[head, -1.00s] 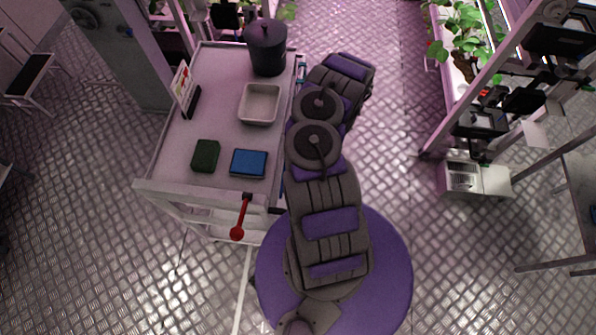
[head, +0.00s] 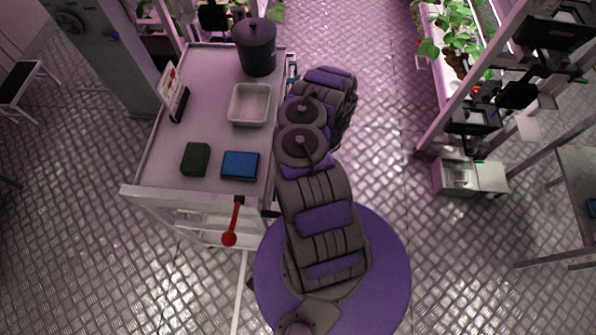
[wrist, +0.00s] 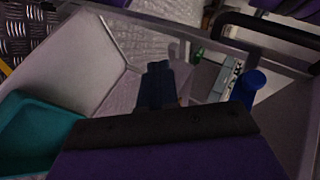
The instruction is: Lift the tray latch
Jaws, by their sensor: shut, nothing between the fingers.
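A red lever with a ball end (head: 231,234) hangs at the front edge of the grey cart (head: 150,195) in the head view. I cannot tell whether it is the tray latch. In the wrist view, my gripper (wrist: 158,68) shows as two dark fingers close together, shut and empty, over a pale compartment. A blue round-topped knob (wrist: 253,80) stands to the right of the fingers, apart from them. A teal bin (wrist: 45,125) is at the lower left. My gripper is hidden behind my arm in the head view.
The cart top holds a dark lidded pot (head: 256,50), a pale tray (head: 249,104), a dark green box (head: 195,159) and a blue box (head: 240,165). A black bar (wrist: 265,35) crosses the wrist view's upper right. Plant racks stand at right; open floor lies between.

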